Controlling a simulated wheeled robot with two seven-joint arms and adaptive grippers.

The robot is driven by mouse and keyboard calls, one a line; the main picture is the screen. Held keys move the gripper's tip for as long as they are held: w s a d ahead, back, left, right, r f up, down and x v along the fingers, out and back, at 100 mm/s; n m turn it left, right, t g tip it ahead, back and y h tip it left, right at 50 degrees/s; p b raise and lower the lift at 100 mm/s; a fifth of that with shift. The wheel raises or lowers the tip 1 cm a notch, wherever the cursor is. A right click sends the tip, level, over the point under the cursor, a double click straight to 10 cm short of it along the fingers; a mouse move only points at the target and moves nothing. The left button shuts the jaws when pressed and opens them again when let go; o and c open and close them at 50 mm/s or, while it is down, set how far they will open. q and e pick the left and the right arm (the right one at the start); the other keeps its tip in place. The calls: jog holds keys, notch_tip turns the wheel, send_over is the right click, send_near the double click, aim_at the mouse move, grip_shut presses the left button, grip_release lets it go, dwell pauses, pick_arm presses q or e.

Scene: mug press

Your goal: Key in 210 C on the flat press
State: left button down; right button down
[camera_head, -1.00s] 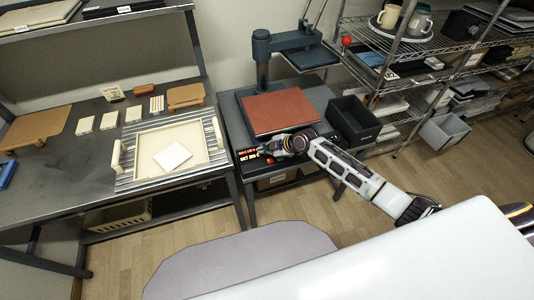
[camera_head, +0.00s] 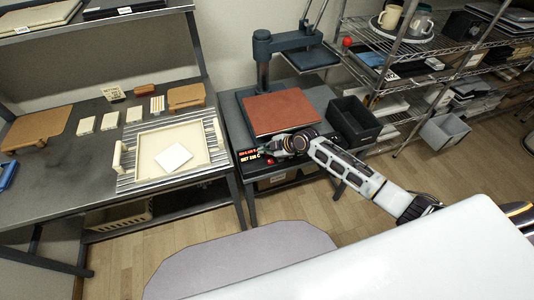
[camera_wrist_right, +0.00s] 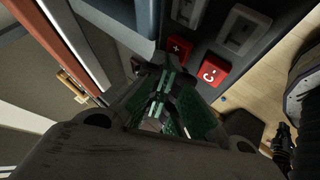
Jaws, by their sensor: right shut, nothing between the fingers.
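The flat press (camera_head: 263,57) stands on a dark stand, with its red-brown lower plate (camera_head: 282,112) bare and its upper part swung aside. Its small display (camera_head: 249,156) is lit at the front left, with a red line above a white "SET" line; I cannot read the digits surely. My right gripper (camera_head: 264,151) is shut and empty at the panel, just right of the display. In the right wrist view its fingers (camera_wrist_right: 161,88) point towards a red plus button (camera_wrist_right: 179,48); I cannot tell if they touch it. Another red button (camera_wrist_right: 211,71) is beside it. My left gripper is out of view.
A black bin (camera_head: 353,121) stands right of the press. A table (camera_head: 60,185) on the left holds a cream frame (camera_head: 143,164) with a white tile (camera_head: 173,157). A wire shelf (camera_head: 420,45) with mugs is at the back right. Floor in front is partly clear.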

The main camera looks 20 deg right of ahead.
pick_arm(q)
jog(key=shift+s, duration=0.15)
pick_arm(e)
jog(key=shift+r, duration=0.15)
jog(key=shift+w+r, duration=0.1)
jog(key=shift+r, duration=0.1)
jog(key=shift+r+p, duration=0.75)
jog(key=shift+r, duration=0.05)
jog(key=shift+r+p, duration=0.55)
jog(key=shift+r, duration=0.2)
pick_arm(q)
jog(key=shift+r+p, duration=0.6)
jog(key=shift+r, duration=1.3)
pick_arm(e)
jog(key=shift+r, duration=0.8)
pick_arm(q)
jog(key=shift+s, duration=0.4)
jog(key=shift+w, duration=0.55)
